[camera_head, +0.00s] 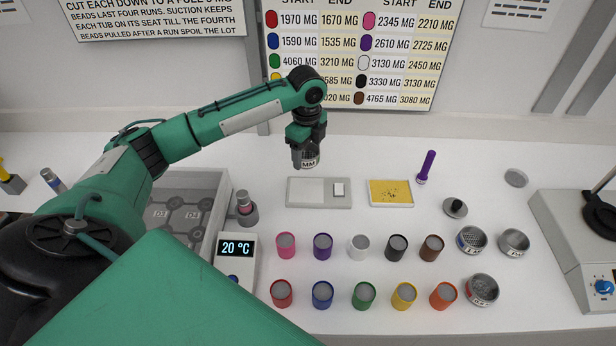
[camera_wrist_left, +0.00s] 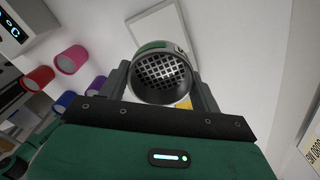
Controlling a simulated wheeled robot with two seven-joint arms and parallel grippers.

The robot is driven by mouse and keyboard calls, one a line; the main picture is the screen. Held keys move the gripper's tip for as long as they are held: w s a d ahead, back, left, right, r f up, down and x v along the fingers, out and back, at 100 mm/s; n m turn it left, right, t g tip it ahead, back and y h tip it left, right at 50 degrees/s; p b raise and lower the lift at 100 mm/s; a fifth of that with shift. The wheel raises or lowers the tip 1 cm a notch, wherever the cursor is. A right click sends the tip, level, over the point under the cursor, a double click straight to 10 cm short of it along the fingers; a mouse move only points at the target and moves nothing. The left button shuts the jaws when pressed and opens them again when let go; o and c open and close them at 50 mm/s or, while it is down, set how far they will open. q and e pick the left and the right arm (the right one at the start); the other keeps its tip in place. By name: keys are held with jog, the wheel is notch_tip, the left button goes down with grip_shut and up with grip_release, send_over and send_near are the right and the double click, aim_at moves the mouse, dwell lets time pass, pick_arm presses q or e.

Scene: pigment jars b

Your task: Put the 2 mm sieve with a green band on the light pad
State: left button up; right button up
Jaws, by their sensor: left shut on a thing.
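The sieve (camera_head: 309,157) is a short dark and metallic cylinder with lettering ending in "MM" on its side. In the left wrist view the sieve (camera_wrist_left: 163,80) shows a coarse square mesh and a green band on its rim. My left gripper (camera_head: 307,147) is shut on it and holds it in the air. The light pad (camera_head: 305,192), a grey slab with a white panel and a small white block at its right end, lies below it on the bench; the sieve looks apart from it. My right gripper is not in view.
A yellow tray with dark specks (camera_head: 390,193) lies right of the pad. Two rows of coloured jars (camera_head: 323,247) stand in front. Several metal cups (camera_head: 482,290) stand at the right. A temperature display (camera_head: 236,255) and a grey crate (camera_head: 184,180) are at the left.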

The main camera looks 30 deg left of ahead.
pick_arm(q)
notch_tip(320, 180, down, 7)
jog(key=shift+w+r+p, duration=0.1)
jog(key=shift+p, duration=0.6)
jog(key=shift+f, duration=0.25)
notch_tip(320, 180, down, 4)
jog(key=shift+r+p, duration=0.25)
jog(key=shift+p, duration=0.35)
jog(key=shift+f, duration=0.4)
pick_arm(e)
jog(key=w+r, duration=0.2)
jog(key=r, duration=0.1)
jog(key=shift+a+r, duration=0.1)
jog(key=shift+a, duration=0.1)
pick_arm(q)
jog(key=shift+f, duration=0.1)
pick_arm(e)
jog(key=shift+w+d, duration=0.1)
pick_arm(q)
jog(key=o, duration=1)
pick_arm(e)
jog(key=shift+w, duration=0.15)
